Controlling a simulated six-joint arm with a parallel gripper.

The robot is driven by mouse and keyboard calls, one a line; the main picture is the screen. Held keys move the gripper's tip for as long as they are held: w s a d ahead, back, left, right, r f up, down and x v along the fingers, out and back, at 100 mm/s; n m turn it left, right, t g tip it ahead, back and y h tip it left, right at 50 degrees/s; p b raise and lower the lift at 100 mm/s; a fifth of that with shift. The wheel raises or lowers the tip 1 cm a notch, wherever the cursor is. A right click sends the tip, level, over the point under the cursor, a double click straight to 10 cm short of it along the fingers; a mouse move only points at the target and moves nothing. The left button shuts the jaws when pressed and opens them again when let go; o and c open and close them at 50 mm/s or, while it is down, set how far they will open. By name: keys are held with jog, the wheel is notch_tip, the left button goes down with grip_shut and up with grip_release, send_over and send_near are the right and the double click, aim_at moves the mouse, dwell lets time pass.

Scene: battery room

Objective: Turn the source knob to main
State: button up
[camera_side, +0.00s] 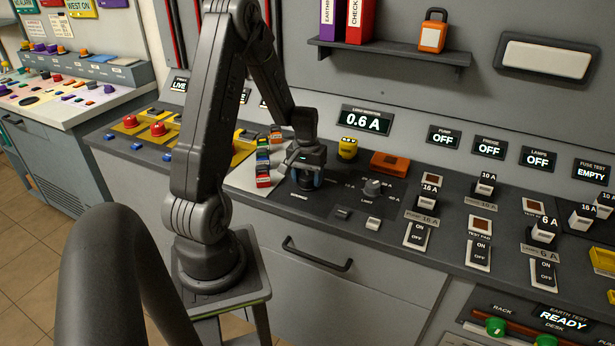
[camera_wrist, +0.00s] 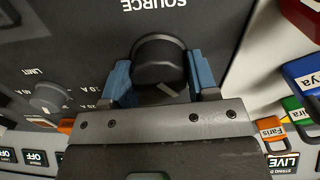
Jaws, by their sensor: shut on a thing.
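The source knob (camera_wrist: 156,58) is a round black knob on the dark panel, below the upside-down word SOURCE in the wrist view. A pale mark shows on its near edge, slightly right of its middle. My gripper (camera_wrist: 158,72) is shut on the knob, with one blue finger on each side of it. In the side view, my gripper (camera_side: 306,172) points down onto the panel and hides the knob. The positions around the knob, main among them, cannot be read.
The limit knob (camera_side: 372,187) stands right of my gripper. An orange block (camera_side: 390,163) and a yellow item (camera_side: 348,148) lie behind. A row of coloured name tags (camera_side: 263,165) is close on the left. The load display (camera_side: 366,121) reads 0.6 A.

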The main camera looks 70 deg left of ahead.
aim_at(306, 175)
jog(key=shift+n, duration=0.6)
jog(key=o, duration=0.9)
jog(key=shift+r, duration=0.1)
notch_tip(306, 175, up, 14)
jog(key=shift+s+a+f, duration=0.15)
dwell(0.3)
